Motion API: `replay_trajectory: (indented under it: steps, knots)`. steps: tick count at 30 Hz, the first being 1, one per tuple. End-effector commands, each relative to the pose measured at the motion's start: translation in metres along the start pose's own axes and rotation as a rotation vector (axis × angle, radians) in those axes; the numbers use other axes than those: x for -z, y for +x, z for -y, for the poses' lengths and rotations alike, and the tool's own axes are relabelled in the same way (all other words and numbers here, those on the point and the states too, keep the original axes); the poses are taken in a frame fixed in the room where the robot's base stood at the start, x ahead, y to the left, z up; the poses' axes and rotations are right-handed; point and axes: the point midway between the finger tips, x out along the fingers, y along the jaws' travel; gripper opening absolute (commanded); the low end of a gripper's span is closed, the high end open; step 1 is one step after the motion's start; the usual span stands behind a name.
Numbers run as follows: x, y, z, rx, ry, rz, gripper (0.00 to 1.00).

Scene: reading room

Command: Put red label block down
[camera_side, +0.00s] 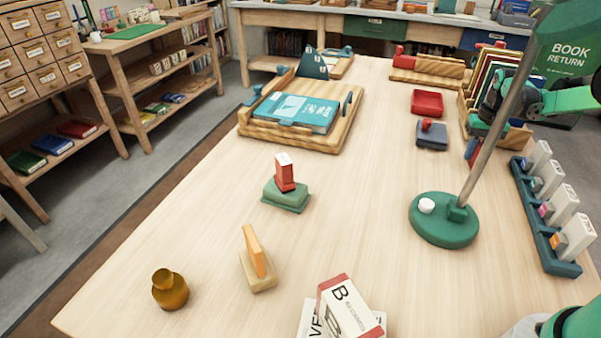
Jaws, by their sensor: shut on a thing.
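My gripper (476,134) is at the right, behind the slanting lamp pole and in front of the wooden rack. It is shut on a small red block (473,150), which I take for the red label block. The block shows just below the fingers, tilted and partly hidden by the pole. I cannot tell whether its lower end touches the table. Another red block with a white label (284,172) stands upright on a green base (287,196) near the middle of the table.
The lamp's green base (444,220) stands in front of my gripper. A dark teal rack (548,225) with several white blocks lies right. A red tray (427,102) and a grey-blue stamp pad (432,136) lie left of my gripper. The table's centre has free room.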

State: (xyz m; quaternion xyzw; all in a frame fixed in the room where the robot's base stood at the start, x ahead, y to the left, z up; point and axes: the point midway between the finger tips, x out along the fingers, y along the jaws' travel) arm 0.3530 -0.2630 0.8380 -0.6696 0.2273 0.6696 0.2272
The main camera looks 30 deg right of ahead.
Motion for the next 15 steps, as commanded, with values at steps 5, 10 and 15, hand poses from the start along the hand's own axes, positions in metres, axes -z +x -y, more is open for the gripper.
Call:
replay_trajectory:
  steps: [5, 10, 15]
  knots:
    - [0.0001, 0.0011, 0.0000, 0.000, 0.000, 0.000, 0.00]
    - [0.0002, 0.0039, 0.0000, 0.000, 0.000, 0.000, 0.36]
    - [0.0002, 0.0038, 0.0000, 0.000, 0.000, 0.000, 0.51]
